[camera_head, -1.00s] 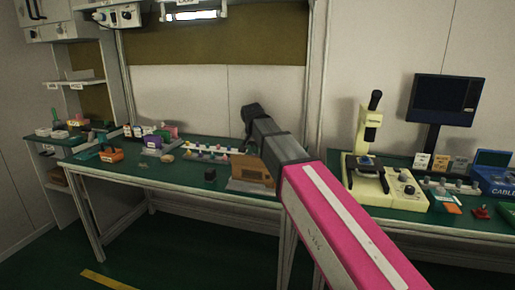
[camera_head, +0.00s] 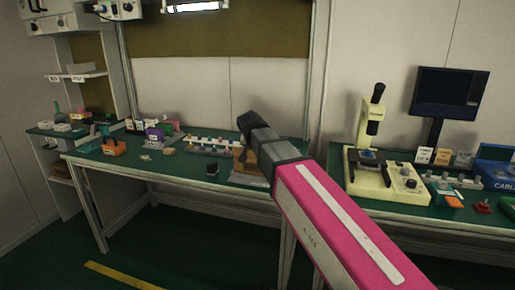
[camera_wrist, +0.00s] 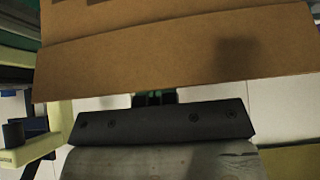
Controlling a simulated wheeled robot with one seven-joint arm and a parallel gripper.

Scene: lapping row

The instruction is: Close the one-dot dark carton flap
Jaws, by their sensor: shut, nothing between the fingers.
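A brown cardboard carton (camera_head: 240,167) stands on the green bench, partly hidden behind my arm. In the wrist view a broad brown cardboard panel (camera_wrist: 180,55) fills the upper part, with a straight lower edge and a soft shadow at its right. I cannot make out a dot on it, nor tell which flap it is. My gripper (camera_wrist: 154,98) is shut and empty, its dark fingertips at that panel's edge; I cannot tell whether they touch it. In the head view my arm hides the fingers.
A rack of small coloured pieces (camera_head: 210,145) stands behind. A cream microscope (camera_head: 372,155) and a dark monitor (camera_head: 448,92) are to the right. The bench's front left is mostly clear.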

